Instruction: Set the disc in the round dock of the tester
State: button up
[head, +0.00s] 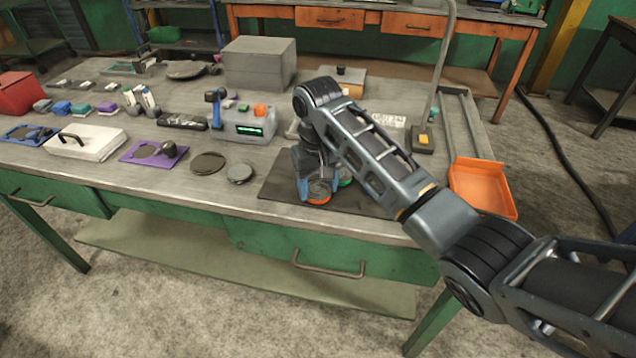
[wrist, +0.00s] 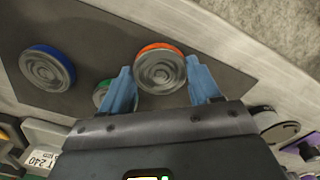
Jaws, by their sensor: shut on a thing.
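The orange-rimmed grey disc (head: 318,196) is at the front of a dark mat (head: 276,187). My gripper (head: 317,186) points down and is shut on this disc; in the wrist view the blue fingers stand on either side of the disc (wrist: 160,70). Whether it touches the mat or hangs just above it, I cannot tell. A green-rimmed disc (head: 345,178) is close behind, partly hidden. A blue-rimmed disc (wrist: 47,68) lies on the mat in the wrist view. The tester appears to be the grey box with a lit green display (head: 250,129); I cannot make out its round dock.
Two flat round plates, one dark (head: 208,163) and one grey (head: 240,174), lie left of the mat. A purple tray (head: 155,152) and white case (head: 85,141) are further left. An orange bin (head: 482,187) and lamp stand (head: 423,140) are right. A grey block (head: 258,64) stands behind.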

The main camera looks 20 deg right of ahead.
jog(key=o, duration=1.1)
jog(key=shift+f, duration=0.15)
jog(key=shift+c, duration=0.2)
